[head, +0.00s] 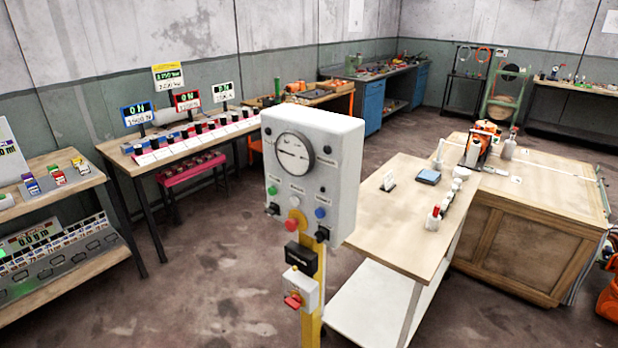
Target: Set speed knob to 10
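A light grey control box (342,170) stands on a yellow post (310,325) near the middle of the head view. A large round dial (295,153) with a dark rim and a pale face is on its upper front; a dark line crosses the face nearly level. I cannot tell whether this is the speed knob, and its markings are too small to read. Below it are small green, white and blue buttons, a red knob (292,225) and black switches. My gripper is not in view.
A wooden table (385,225) with a white lower shelf stands just right of the post. A bench (150,158) with several displays is behind left, and shelves (60,180) stand at far left. Open floor (200,290) lies left of the post.

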